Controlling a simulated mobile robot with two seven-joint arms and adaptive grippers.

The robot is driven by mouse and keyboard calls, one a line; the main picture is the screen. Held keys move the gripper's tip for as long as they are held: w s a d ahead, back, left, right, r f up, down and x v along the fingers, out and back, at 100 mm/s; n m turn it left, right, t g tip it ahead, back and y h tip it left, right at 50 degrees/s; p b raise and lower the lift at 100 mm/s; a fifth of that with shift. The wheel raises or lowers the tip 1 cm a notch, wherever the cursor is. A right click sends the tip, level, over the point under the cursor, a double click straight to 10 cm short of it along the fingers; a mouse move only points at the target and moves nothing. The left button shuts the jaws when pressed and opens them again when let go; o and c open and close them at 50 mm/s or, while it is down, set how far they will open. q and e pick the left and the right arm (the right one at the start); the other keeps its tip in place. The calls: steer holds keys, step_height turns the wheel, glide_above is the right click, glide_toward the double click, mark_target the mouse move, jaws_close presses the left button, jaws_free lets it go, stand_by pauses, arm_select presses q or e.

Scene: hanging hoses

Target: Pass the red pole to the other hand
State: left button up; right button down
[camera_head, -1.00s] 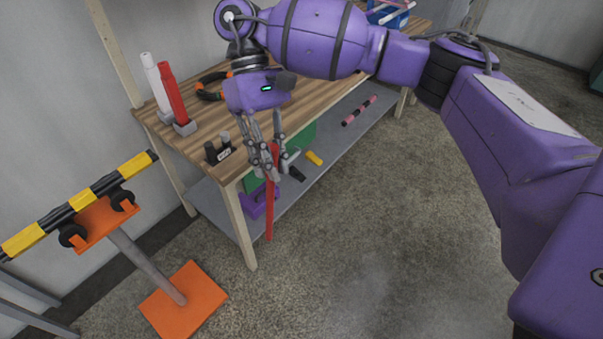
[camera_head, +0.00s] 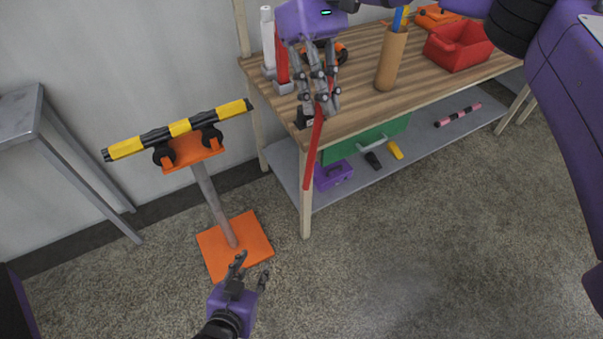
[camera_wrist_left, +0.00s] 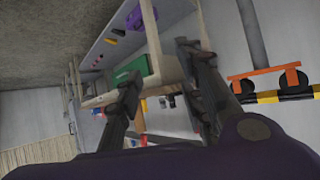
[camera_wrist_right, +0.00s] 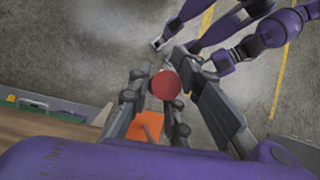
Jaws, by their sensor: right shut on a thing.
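The red pole (camera_head: 314,150) hangs nearly upright, slightly tilted, in front of the workbench's near corner. My right gripper (camera_head: 320,92) is shut on its upper part. The right wrist view shows its round red end (camera_wrist_right: 166,85) between the fingers. My left gripper (camera_head: 252,276) is open and empty, low over the floor, below and left of the pole and apart from it. The left wrist view shows its fingers (camera_wrist_left: 160,90) spread with nothing between them; I cannot make out the pole there.
The wooden workbench (camera_head: 352,112) carries a red tube (camera_head: 282,66), a white tube (camera_head: 267,35), a tan cylinder (camera_head: 391,60) and a red bin (camera_head: 458,46). An orange stand (camera_head: 234,245) holds a yellow-black bar (camera_head: 180,128). A grey table (camera_head: 20,110) is at left. Floor in front is clear.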

arm_select(q)
steer(key=w+d+r+m+t+h, duration=0.1)
steer(key=w+d+r+t, duration=0.2)
steer(key=r, duration=0.4)
steer(key=w+d+r+m+h, duration=0.1)
steer(key=w+d+r, duration=0.25)
steer(key=r, duration=0.25)
steer(key=t+h, duration=0.1)
steer(key=t, duration=0.2)
glide_toward(317, 140)
steer(key=x, duration=1)
steer(key=shift+w+f, duration=0.1)
steer(key=shift+w, duration=0.15)
steer(key=shift+c, duration=0.4)
steer(key=shift+d, duration=0.1)
jaws_close()
arm_select(e)
steer(key=c, duration=1.5)
jaws_free()
